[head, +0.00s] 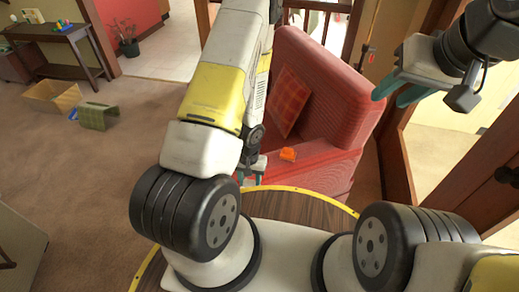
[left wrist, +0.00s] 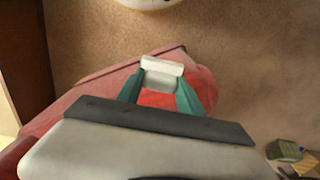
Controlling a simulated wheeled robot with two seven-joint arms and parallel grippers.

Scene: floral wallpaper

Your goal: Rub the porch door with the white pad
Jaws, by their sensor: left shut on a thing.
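My left gripper (head: 250,172) is low in front of the red armchair, partly hidden by my own arm in the head view. In the left wrist view its teal fingers (left wrist: 161,92) are shut on the white pad (left wrist: 162,68), above the red chair. The pad cannot be made out in the head view. My right gripper (head: 398,92) is at the upper right, its teal fingers apart and empty. A wood-framed panel (head: 482,180) with a dark handle stands at the right edge; I cannot tell for sure whether it is the porch door.
The red armchair (head: 335,100) stands close ahead, with an orange object (head: 289,154) on its arm. A cardboard box (head: 52,97) and a green basket (head: 98,116) lie on the carpet at left. A dark table (head: 60,40) is behind. Carpet at left is mostly clear.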

